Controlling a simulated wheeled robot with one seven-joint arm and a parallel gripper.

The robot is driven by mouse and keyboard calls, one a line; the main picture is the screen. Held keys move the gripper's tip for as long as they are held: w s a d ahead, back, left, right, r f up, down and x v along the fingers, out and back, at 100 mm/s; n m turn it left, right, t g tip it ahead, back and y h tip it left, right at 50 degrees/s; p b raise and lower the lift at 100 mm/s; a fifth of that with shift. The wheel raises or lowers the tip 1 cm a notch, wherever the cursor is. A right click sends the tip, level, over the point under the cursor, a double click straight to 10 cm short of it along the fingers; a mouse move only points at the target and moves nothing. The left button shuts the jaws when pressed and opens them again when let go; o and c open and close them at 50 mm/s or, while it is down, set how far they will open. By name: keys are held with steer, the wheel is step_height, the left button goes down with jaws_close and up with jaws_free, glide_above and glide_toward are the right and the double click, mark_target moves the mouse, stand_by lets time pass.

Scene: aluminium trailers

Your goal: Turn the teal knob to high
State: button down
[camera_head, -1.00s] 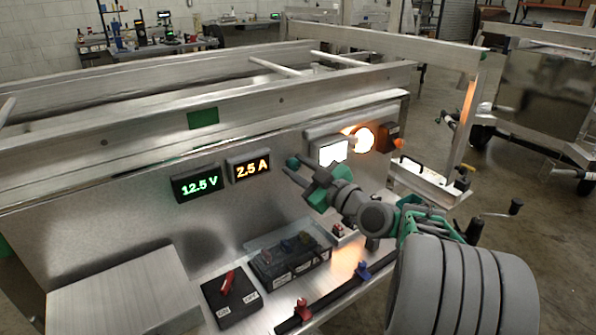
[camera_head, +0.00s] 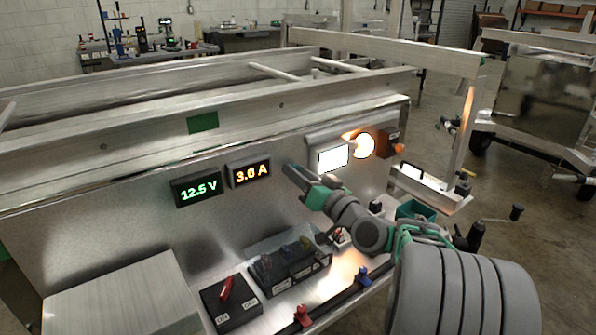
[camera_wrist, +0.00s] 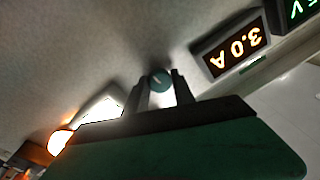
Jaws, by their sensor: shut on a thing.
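The teal knob (camera_wrist: 160,82) sits on the brushed metal panel, between the two fingers of my gripper (camera_wrist: 163,90) in the wrist view. The fingers are shut on the knob, one on each side. A small mark shows on its face, but I cannot read its setting. In the head view my gripper (camera_head: 294,168) reaches the panel just right of the amber display, and the knob shows only as a small teal bit at the fingertips, mostly hidden.
The amber display (camera_head: 249,173) reads 3.0 A and the green display (camera_head: 196,188) reads 12.5 V. A lit white panel (camera_head: 333,157) and a glowing round lamp (camera_head: 363,145) are to the right. Below are a switch box (camera_head: 231,303) and a block of coloured switches (camera_head: 290,264).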

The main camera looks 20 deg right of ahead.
steer(key=shift+a+m+h+p, duration=0.1)
steer(key=shift+m+h+p, duration=0.4)
steer(key=shift+m+p, duration=2.4)
steer(key=shift+a+m+h+p, duration=0.1)
steer(key=shift+m+h+p, duration=0.4)
steer(key=shift+m+p, duration=2.35)
steer(key=shift+d+m+b, duration=0.1)
steer(key=shift+m+b, duration=1)
steer(key=shift+m, duration=0.15)
steer(key=c, duration=1.1)
jaws_free()
steer(key=shift+o, duration=0.2)
